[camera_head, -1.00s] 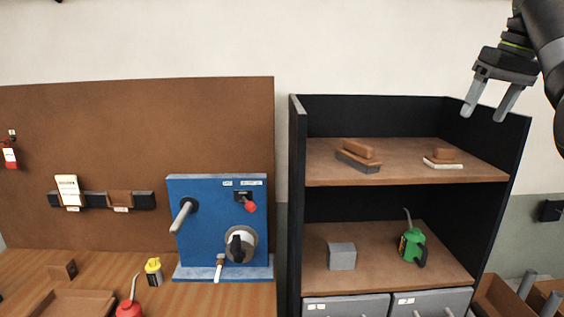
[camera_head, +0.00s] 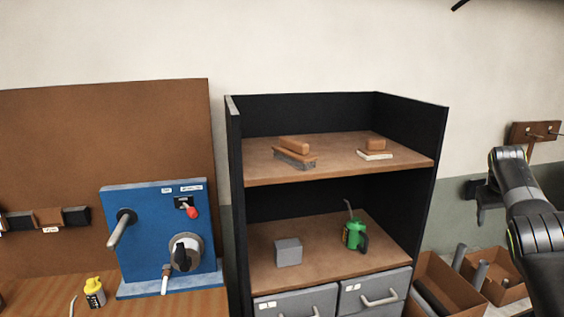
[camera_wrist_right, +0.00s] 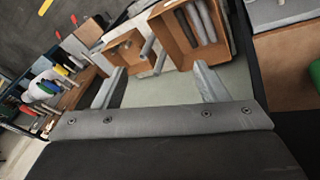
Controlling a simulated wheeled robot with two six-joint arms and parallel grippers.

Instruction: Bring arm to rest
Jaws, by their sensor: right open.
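My right gripper (camera_head: 479,207) is at the right side of the head view, lower than the top shelf and to the right of the black shelf unit. It is partly hidden behind my own arm there. In the right wrist view its two fingers (camera_wrist_right: 158,85) stand wide apart with nothing between them. Beyond the fingers are cardboard boxes and a pale surface. My left gripper does not show in the head view.
The black shelf unit (camera_head: 234,150) holds brushes (camera_head: 294,157), a grey block (camera_head: 288,252) and a green oil can (camera_head: 355,234). Open boxes (camera_head: 437,272) with grey rolls stand right of it. A blue panel (camera_head: 150,235) with levers stands left.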

